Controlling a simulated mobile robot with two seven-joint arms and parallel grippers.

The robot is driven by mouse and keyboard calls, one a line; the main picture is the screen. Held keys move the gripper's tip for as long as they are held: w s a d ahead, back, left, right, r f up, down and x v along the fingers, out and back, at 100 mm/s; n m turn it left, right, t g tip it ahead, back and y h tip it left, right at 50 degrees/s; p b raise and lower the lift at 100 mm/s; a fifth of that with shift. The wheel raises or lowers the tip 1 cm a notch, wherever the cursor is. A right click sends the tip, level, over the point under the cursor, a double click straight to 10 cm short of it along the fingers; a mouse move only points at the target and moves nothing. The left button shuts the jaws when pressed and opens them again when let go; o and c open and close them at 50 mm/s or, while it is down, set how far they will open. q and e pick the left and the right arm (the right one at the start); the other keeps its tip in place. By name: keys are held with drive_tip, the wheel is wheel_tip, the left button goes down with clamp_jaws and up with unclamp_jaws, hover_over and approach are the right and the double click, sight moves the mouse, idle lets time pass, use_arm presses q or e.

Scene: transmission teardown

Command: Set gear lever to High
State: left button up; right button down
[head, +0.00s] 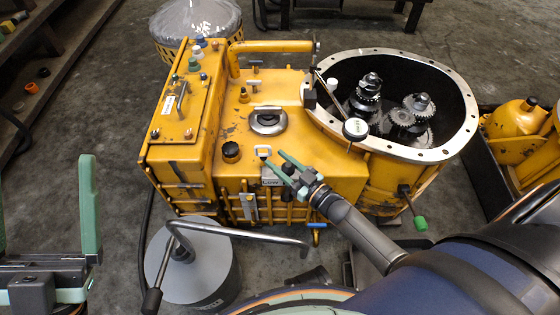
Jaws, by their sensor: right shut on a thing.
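The yellow transmission housing (320,150) stands in the middle of the head view. A plate marked LOW (272,182) is on its front top edge. A small light-topped lever (264,150) rises just behind the plate. My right gripper (276,161) reaches in from the lower right, its green fingers at this lever. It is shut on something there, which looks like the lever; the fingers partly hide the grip. No High marking can be made out. My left gripper (46,215) is at the left edge, open and empty, well away from the housing.
A bent-handled tool (240,235) crosses above a grey cylinder (195,265) in front of the housing. A green-tipped handle (420,223) sticks out at right. Yellow parts (515,130) stand farther right.

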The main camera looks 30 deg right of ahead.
drive_tip(key=shift+f, duration=0.1)
idle(0.7)
drive_tip(key=shift+s+d+f+b, duration=0.1)
drive_tip(key=shift+s+d+b, duration=0.1)
drive_tip(key=shift+d+b, duration=0.15)
drive_tip(key=d+m+t+b, duration=0.1)
drive_tip(key=s+d+m+t+b, duration=0.1)
drive_tip(key=d+b, duration=0.1)
drive_tip(key=s+d+m+b, duration=0.1)
drive_tip(key=d, duration=0.1)
drive_tip(key=shift+s+f+t, duration=0.25)
drive_tip(key=shift+f+t, duration=0.1)
drive_tip(key=shift+t, duration=0.05)
drive_tip(key=shift+s+d+r+m+t+b, duration=0.15)
drive_tip(key=shift+s+d+m+t+b, duration=0.1)
drive_tip(key=shift+d+m+t+b, duration=0.25)
drive_tip(key=shift+d, duration=0.1)
drive_tip(key=shift+c, duration=1.8)
unclamp_jaws()
drive_tip(key=p+v, duration=0.1)
drive_tip(key=v, duration=1.1)
drive_tip(key=shift+s+d, duration=0.15)
drive_tip(key=shift+s, duration=0.1)
